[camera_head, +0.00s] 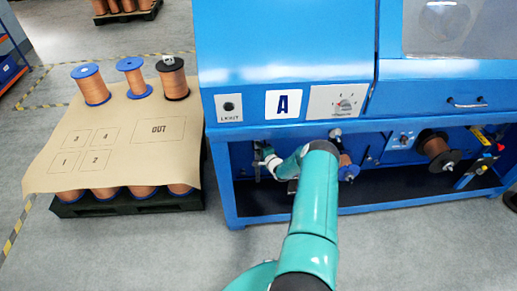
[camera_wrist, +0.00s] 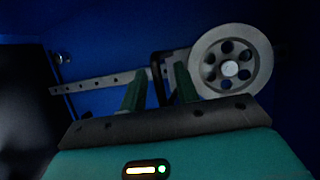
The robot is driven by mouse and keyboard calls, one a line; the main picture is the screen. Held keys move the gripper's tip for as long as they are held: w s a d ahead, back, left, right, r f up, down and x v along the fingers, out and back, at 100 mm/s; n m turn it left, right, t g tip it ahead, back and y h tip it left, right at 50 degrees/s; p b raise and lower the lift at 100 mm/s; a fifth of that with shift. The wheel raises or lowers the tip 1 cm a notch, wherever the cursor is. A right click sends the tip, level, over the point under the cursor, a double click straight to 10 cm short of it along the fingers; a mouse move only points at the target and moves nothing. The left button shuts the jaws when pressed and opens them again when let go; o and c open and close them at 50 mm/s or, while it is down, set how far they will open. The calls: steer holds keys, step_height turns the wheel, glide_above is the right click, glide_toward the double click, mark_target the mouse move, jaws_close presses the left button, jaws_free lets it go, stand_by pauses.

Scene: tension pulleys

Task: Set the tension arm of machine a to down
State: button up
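Machine a (camera_head: 290,45) is the blue cabinet with the "A" label in the head view. My arm reaches into its open lower bay, and the fingers cannot be made out there. In the wrist view a flat grey metal bar with holes (camera_wrist: 92,83), which looks like the tension arm, runs across a blue wall, with a grey pulley wheel (camera_wrist: 229,69) at its right end. My gripper (camera_wrist: 161,72) has its two green fingers apart, one on each side of a black bracket or handle (camera_wrist: 157,62) at the bar. Whether they touch it I cannot tell.
A covered pallet (camera_head: 110,120) with several copper spools stands at left. Grey floor is clear in front.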

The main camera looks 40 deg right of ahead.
steer(key=shift+w+f, duration=0.1)
steer(key=shift+w, duration=0.35)
steer(key=shift+c, duration=0.4)
jaws_close()
steer(key=shift+f, duration=0.15)
